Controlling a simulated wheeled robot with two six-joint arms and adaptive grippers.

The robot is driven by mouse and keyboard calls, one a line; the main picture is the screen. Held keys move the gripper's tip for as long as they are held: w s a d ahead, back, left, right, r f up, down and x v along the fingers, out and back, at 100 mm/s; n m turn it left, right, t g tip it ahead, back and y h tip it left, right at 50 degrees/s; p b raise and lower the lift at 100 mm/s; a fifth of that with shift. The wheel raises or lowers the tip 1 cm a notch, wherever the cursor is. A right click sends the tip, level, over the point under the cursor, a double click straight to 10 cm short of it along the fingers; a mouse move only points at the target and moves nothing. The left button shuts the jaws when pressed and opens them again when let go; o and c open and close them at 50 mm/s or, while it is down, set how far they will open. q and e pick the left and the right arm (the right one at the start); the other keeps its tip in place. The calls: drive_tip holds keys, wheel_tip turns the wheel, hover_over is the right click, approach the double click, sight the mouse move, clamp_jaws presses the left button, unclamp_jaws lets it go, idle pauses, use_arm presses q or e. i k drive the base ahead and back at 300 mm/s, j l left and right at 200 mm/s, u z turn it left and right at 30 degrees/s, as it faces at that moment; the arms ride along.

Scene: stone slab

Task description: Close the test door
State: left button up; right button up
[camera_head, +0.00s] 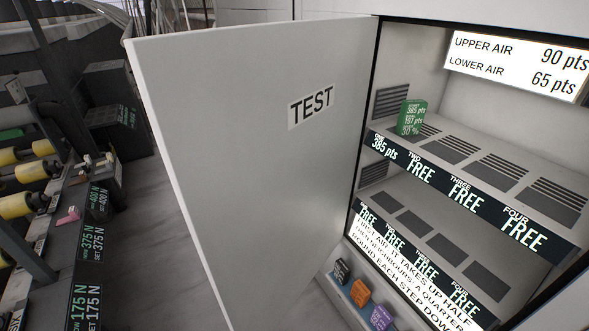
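The test door (235,130) is a large grey-white panel with a "TEST" label (311,106). It stands wide open, swung out to the left from its hinge edge beside the cabinet (420,55). The cabinet's inside shows fully, with an upper shelf (480,150) and a lower shelf (440,235). A green block (411,117) with printed numbers stands on the upper shelf at the left, above the "ONE 385 pts" display. Neither of my grippers is in view.
A lit sign (515,67) reads upper air 90 pts, lower air 65 pts. Black, orange (360,292) and purple (381,318) blocks sit on a ledge below the shelves. At left stands a rack with yellow rollers (30,171) and force displays (92,243). Floor shows between rack and door.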

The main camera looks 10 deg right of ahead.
sight(256, 128)
drive_tip(key=z, duration=1.7)
drive_tip(key=k+j, duration=0.1)
drive_tip(key=j, duration=2.1)
drive_tip(key=k, duration=0.05)
